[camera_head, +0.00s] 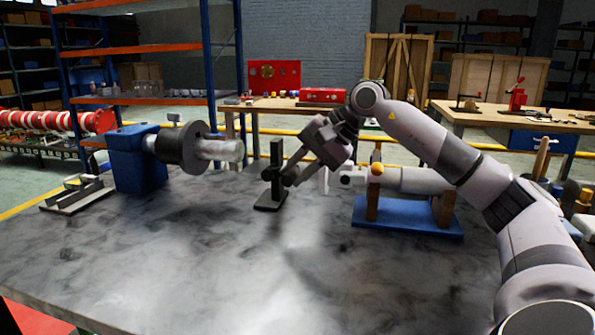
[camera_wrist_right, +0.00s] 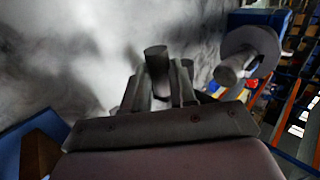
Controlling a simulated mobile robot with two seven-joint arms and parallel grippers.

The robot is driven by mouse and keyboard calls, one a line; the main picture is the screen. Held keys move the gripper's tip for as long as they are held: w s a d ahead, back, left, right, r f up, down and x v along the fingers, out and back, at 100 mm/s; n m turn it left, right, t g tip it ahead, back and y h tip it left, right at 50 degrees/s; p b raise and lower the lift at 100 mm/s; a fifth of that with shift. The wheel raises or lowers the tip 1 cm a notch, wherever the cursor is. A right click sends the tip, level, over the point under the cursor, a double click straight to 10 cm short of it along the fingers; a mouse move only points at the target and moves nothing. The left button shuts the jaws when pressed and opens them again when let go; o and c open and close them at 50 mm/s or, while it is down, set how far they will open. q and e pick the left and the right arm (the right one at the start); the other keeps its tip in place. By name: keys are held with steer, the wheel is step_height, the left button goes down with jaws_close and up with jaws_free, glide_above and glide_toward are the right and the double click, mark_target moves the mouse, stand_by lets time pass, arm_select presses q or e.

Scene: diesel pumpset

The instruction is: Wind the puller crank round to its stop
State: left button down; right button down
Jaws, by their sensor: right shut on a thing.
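The puller crank shows as a dark upright stand (camera_head: 276,160) on a small flat base, near the middle of the far part of the table. My right gripper (camera_head: 291,178) reaches down to it from the right, at the stand's right side. In the right wrist view my right gripper (camera_wrist_right: 161,88) is shut on a dark round crank handle (camera_wrist_right: 156,58), whose end stands out between the fingers. The crank arm is mostly hidden by the gripper, so its angle cannot be told. My left gripper is not in view.
A blue block (camera_head: 137,165) with a grey disc and pale shaft stands to the left of the crank. The grey tabletop (camera_head: 230,265) in front is clear.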

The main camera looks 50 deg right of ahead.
steer(key=shift+r, duration=0.1)
steer(key=c, duration=0.9)
jaws_free()
steer(key=shift+d, duration=0.1)
steer(key=shift+v, duration=3.55)
steer(key=shift+c, duration=0.4)
